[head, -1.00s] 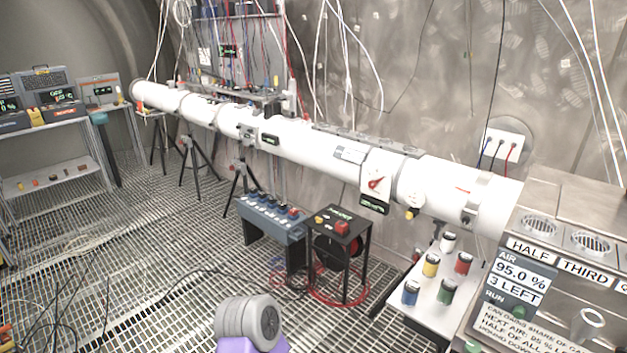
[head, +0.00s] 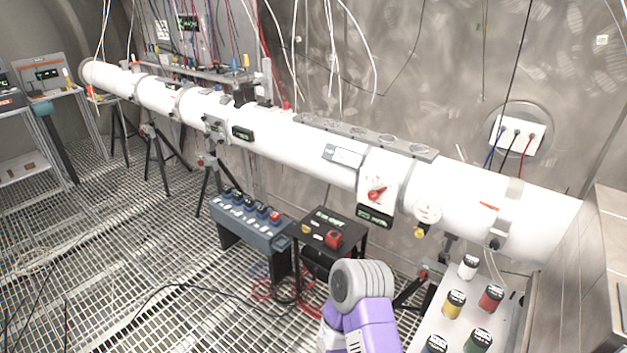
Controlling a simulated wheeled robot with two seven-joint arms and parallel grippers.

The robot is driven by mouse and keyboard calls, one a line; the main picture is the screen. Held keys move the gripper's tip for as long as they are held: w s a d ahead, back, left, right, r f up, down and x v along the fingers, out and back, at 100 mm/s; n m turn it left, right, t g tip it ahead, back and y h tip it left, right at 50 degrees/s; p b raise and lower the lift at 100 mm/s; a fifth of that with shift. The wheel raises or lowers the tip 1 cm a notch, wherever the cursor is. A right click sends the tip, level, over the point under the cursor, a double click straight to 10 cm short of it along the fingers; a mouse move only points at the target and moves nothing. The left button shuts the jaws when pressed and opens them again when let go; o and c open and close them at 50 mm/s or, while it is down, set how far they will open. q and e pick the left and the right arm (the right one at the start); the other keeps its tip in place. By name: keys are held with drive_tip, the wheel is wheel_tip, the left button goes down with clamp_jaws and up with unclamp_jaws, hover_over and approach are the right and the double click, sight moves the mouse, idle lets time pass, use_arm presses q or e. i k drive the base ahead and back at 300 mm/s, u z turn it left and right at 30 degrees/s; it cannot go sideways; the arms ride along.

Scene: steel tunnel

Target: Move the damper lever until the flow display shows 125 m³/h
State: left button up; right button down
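A long white pipe (head: 280,138) runs across the head view on tripods. A red lever (head: 377,194) sits on a white plate on its front, right of the middle. A small dark display (head: 374,217) with green characters is just below the lever; its figures are too small to read. Another dark display (head: 242,133) sits further left on the pipe. A grey and purple link of my own arm shows at the bottom, in front of and below the lever, apart from the pipe. Neither gripper is in view.
A round gauge (head: 427,211) hangs right of the lever. A blue-grey box with knobs (head: 248,212) and a black stand with a red button (head: 333,238) are below the pipe. A small table with coloured cans (head: 453,304) stands at lower right. Cables lie on the grated floor.

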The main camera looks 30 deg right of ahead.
sight(374, 195)
drive_tip(key=z, duration=0.3)
drive_tip(key=i, duration=1.5)
drive_tip(key=z, duration=1.4)
drive_tip(key=i, duration=0.45)
drive_tip(key=z, duration=0.5)
